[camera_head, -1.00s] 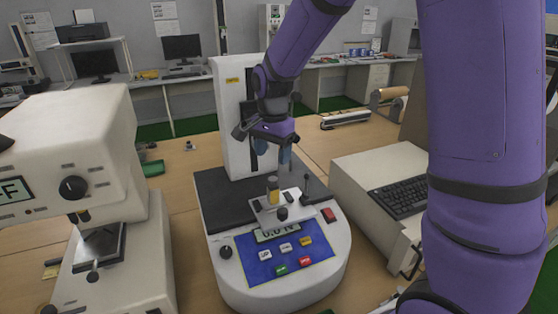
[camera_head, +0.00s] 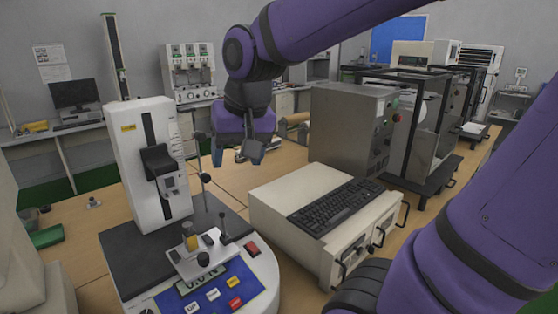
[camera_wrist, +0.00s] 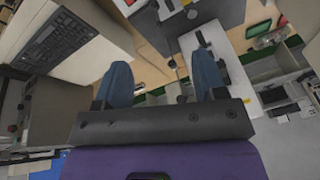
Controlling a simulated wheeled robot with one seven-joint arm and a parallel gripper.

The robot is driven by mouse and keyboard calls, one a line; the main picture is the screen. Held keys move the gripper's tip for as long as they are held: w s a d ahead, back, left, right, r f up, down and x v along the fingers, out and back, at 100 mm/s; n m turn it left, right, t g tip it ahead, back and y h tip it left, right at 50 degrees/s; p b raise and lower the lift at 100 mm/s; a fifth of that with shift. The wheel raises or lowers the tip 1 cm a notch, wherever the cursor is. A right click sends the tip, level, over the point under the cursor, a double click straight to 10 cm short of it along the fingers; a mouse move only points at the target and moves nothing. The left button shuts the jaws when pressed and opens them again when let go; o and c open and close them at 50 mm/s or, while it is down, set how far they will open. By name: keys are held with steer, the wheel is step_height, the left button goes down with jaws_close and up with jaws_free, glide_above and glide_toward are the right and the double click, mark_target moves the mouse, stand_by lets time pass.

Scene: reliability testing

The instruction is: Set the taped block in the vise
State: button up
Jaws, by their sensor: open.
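A small block with a yellow band (camera_head: 190,237) stands upright at the pale metal vise (camera_head: 197,262) on the test stand's dark bed. The vise has dark knobs and a lever. How firmly its jaws hold the block is too small to tell. My gripper (camera_head: 238,155) is purple with blue-grey fingers. It hangs above and to the right of the vise, apart from the block. In the wrist view, its two fingers (camera_wrist: 160,82) are spread with nothing between them.
The stand's white column (camera_head: 140,170) rises behind the vise. A beige machine (camera_head: 285,205) with a black keyboard (camera_head: 335,205) stands to the right, before a grey cabinet (camera_head: 350,130). Bare wooden table shows between stand and beige machine.

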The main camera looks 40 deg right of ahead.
steer(key=s+d+r+n+t, duration=0.1)
steer(key=s+n, duration=0.2)
steer(key=s, duration=0.6)
steer(key=shift+s+d+r+n+t, duration=0.2)
steer(key=shift+s+n+t, duration=0.1)
steer(key=shift+s+n, duration=0.1)
steer(key=shift+w, duration=0.1)
steer(key=shift+c, duration=0.3)
